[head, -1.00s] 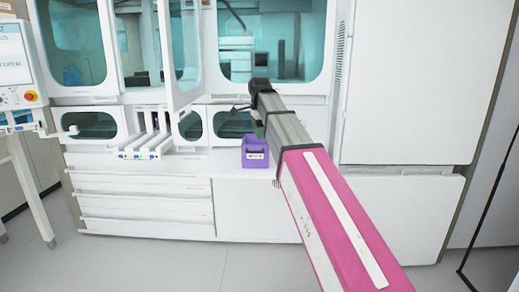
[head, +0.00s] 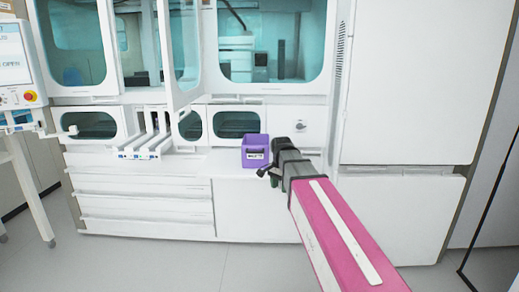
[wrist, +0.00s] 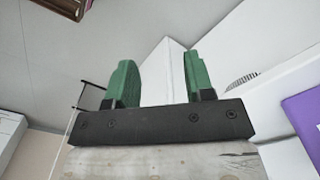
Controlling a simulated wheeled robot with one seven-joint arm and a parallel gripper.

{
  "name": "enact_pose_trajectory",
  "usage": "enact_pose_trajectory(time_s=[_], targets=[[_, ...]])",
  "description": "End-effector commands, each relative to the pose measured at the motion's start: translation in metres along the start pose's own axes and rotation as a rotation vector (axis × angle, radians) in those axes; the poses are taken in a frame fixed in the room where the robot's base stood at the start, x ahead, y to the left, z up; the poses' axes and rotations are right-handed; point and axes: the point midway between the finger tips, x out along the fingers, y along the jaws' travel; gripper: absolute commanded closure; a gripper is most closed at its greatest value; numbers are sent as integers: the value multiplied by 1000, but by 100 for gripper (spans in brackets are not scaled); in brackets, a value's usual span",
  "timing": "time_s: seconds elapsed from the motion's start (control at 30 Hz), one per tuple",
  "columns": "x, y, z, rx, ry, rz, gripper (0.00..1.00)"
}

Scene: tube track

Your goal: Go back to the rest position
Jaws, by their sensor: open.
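My gripper (wrist: 160,82) shows in the wrist view with two green fingers standing apart and nothing between them. In the head view my pink and grey arm reaches in from the lower right. Its dark end is just right of and below the purple bin, apart from it as far as I can tell, and the fingers are mostly hidden there. The purple bin (head: 256,157) stands on the machine's ledge, and its edge also shows at the right of the wrist view (wrist: 306,118).
The white machine (head: 145,205) with tinted windows fills the background. White tube tracks (head: 145,148) stick out left of the bin. A screen on a stand (head: 17,65) is at the far left. A tall white cabinet (head: 415,80) stands at the right. The floor in front is clear.

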Motion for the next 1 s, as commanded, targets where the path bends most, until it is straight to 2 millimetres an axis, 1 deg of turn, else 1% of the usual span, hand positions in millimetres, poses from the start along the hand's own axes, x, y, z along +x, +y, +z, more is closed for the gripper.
enact_pose_trajectory(time_s=[0.03, 0.2, 0.4, 0.6, 0.7, 0.8, 0.9, 1.0], targets=[[21, 16, 2, -45, -3, 4, 52], [78, 52, 2, -213, -3, 3, 52], [138, 98, 9, -412, -3, 2, 52], [189, 144, 21, -605, -1, 1, 52], [208, 163, 27, -684, 0, 0, 52], [220, 176, 32, -743, 2, 0, 52], [227, 183, 34, -778, 2, -1, 52], [230, 185, 34, -791, 4, -1, 52]])
